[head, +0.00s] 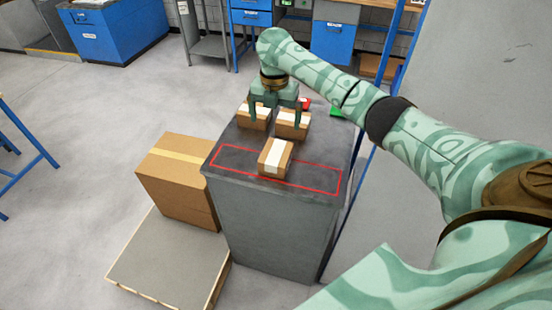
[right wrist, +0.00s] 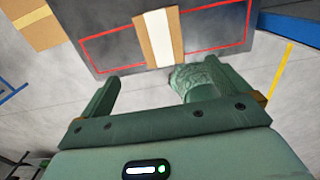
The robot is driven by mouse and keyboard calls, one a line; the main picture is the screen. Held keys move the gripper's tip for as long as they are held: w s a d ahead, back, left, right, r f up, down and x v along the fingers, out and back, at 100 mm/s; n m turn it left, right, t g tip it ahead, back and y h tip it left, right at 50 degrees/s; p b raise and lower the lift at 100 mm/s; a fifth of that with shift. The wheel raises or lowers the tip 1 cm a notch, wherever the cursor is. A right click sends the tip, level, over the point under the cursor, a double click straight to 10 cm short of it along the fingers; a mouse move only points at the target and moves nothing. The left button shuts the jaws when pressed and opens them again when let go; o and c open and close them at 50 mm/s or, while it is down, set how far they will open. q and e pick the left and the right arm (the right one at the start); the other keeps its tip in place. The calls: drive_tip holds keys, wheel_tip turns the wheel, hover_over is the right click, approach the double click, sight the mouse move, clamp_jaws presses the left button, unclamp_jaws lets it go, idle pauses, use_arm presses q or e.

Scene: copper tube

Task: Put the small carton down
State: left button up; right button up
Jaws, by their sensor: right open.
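A small brown carton with a white strip (head: 275,158) rests inside the red outline (head: 222,168) on the dark cabinet top (head: 318,160). It also shows in the right wrist view (right wrist: 158,40). Two similar small cartons, a left one (head: 254,118) and a right one (head: 291,126), stand farther back on the same top. My right gripper (head: 277,104) is open and empty, with its fingers pointing down over the two rear cartons. They partly hide those cartons, and I cannot tell whether they touch. My left gripper is out of view.
A large cardboard box (head: 178,183) stands left of the cabinet, beside a low grey-topped platform (head: 165,258). Small red (head: 306,104) and green (head: 338,111) items show behind the cartons. The red outline is free on both sides of its carton.

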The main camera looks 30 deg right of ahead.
sight(276, 152)
wheel_tip(276, 152, down, 11)
drive_tip(key=b, duration=0.4)
drive_tip(key=f+b, duration=0.2)
drive_tip(key=f, duration=0.1)
drive_tip(key=f+b, duration=0.1)
drive_tip(key=f, duration=0.1)
drive_tip(key=shift+d+f, duration=0.1)
drive_tip(key=shift+d, duration=0.2)
drive_tip(key=shift+r, duration=0.2)
drive_tip(key=c, duration=1.2)
